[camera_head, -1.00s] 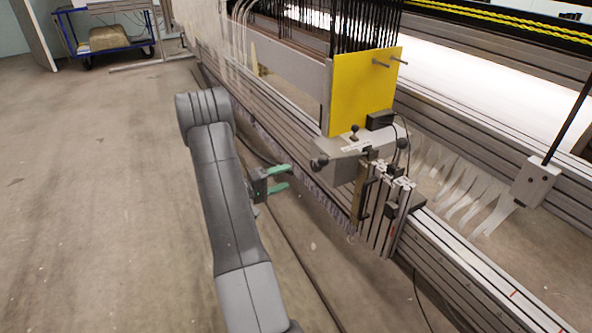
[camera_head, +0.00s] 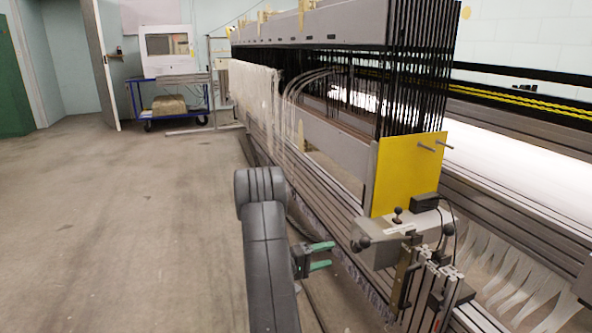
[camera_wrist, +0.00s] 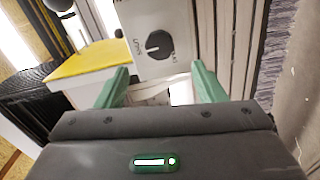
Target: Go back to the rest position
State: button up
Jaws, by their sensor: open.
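My gripper (camera_head: 322,256) is open, with two green fingers pointing right toward the loom in the head view. Nothing is seen between the fingers. In the wrist view my gripper (camera_wrist: 160,90) shows its two green fingers apart. Beyond them is a pale panel with a dark knob (camera_wrist: 159,44). The grey clamp unit (camera_head: 400,238) on the loom's front rail is to the right of my gripper, apart from it. A yellow plate (camera_head: 408,170) stands above that unit; it also shows at the left in the wrist view (camera_wrist: 88,60).
The loom (camera_head: 330,140) with its dark heddles and white threads runs along the right side. Metal strips (camera_head: 432,290) stick up near its front corner. A blue cart (camera_head: 165,95) stands far back. The floor (camera_head: 120,220) on the left is clear.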

aim_at(354, 247)
jog(key=b+x, duration=0.2)
jog(key=x, duration=0.8)
jog(key=shift+a, duration=0.15)
